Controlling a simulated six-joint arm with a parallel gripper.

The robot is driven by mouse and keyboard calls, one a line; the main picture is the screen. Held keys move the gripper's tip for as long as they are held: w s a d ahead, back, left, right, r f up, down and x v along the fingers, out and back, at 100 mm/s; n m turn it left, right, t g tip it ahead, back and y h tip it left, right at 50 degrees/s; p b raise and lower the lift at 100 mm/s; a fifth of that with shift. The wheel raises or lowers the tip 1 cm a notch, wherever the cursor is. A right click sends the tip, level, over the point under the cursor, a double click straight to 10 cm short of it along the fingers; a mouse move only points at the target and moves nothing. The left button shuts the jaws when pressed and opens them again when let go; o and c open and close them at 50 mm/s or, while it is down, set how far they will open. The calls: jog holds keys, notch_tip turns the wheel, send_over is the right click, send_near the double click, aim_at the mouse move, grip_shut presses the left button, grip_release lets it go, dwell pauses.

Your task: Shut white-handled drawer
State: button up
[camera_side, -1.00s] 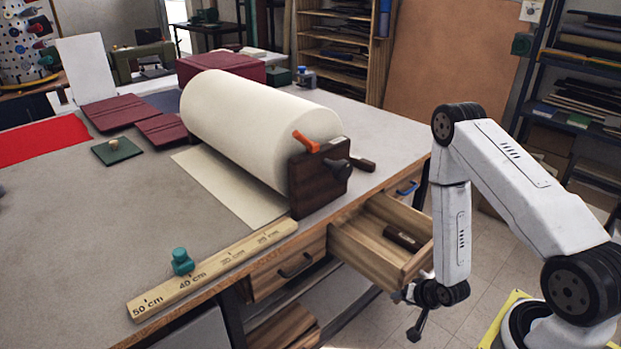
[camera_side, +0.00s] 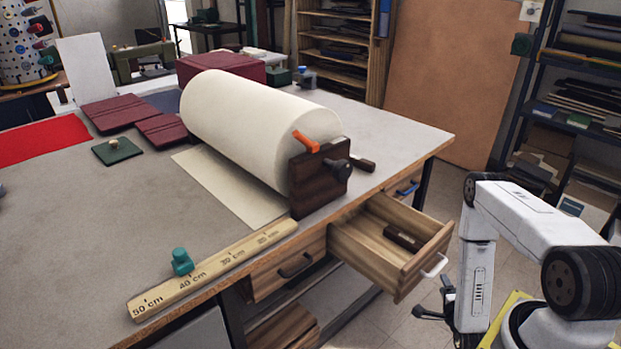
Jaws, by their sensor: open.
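The white-handled drawer (camera_side: 378,262) is a pale wooden box standing pulled out from the right end of the workbench. Its white handle (camera_side: 434,266) is on its front, facing my arm. A dark brown object (camera_side: 403,239) lies inside the drawer. My gripper (camera_side: 434,300) is open, low and just right of the drawer front, below the white handle. It appears apart from the handle and holds nothing that I can see. The fingers are small and dark, so their exact gap is hard to make out.
A closed drawer with a black handle (camera_side: 296,265) is to the left, and one with a blue handle (camera_side: 408,187) is behind. A cream fabric roll (camera_side: 255,125) in a dark stand and a wooden ruler (camera_side: 215,268) are on the bench. Floor is clear around the drawer front.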

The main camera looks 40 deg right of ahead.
aim_at(438, 267)
jog(key=shift+s+d, duration=0.1)
jog(key=shift+s, duration=0.05)
jog(key=shift+x, duration=3.95)
jog(key=shift+r, duration=0.1)
grip_shut()
